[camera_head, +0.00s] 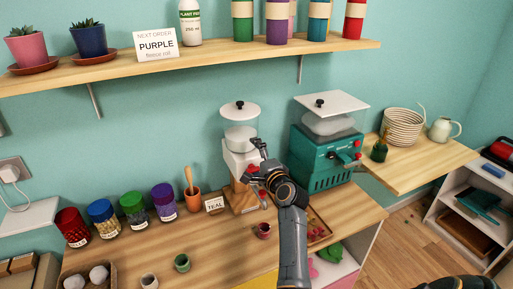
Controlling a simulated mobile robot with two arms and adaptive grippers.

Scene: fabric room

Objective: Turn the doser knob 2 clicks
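A white doser-like machine (230,160) with a clear, black-knobbed hopper stands on the wooden worktop (220,232) against the wall. A teal machine (318,172) with a square clear hopper and red knobs (356,144) stands to its right. I cannot tell for sure which one is the doser. My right gripper (256,156) is raised in front of the white machine's right side and hides part of its front. A small red part (262,194) shows below the gripper. The fingers are small and dark, and their opening is unclear. My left gripper is not in view.
Small cups (182,262) stand in front. A shelf (210,58) with bottles and plants runs above.

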